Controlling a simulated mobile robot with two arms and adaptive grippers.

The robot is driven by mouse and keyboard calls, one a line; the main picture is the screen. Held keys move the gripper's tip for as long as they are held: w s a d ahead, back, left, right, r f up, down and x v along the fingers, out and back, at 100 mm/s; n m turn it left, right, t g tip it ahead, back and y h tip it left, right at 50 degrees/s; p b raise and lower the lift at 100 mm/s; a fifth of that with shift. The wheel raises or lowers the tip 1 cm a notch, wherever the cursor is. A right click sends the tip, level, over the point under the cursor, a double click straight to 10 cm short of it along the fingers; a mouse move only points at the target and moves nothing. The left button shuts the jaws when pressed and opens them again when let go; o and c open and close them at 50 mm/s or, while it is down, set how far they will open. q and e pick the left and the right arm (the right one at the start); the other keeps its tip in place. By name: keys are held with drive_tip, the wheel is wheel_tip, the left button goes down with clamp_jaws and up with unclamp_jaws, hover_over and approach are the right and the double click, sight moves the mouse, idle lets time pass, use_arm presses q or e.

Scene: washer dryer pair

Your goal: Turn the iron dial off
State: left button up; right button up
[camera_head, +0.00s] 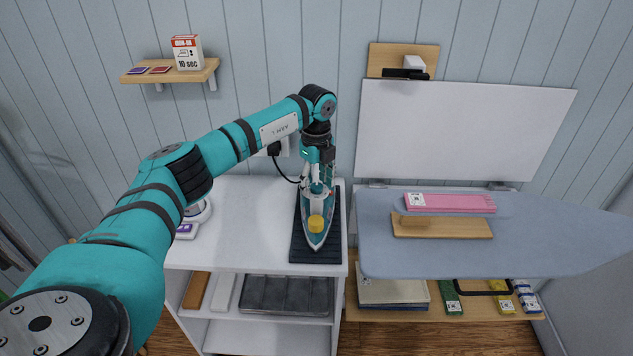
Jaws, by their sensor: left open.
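The iron (315,236) lies on a dark ribbed mat (325,255) on the white cabinet top, its pointed tip toward me. It has a teal and white body. Its yellow dial (315,223) sits on top near the tip. My left arm reaches in from the left and bends down over the iron. My left gripper (318,186) is open and points down just behind the yellow dial. The picture is too small to tell whether its fingers touch the iron. My right gripper does not show.
A wall shelf (135,77) carries a white box (187,52). A cord runs from the wall socket. The cabinet top (245,215) left of the mat is mostly clear.

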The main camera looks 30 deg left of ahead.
sight(317, 186)
use_arm(q)
wheel_tip(317, 186, up, 12)
idle(0.4)
drive_tip(key=shift+f, duration=0.1)
idle(0.3)
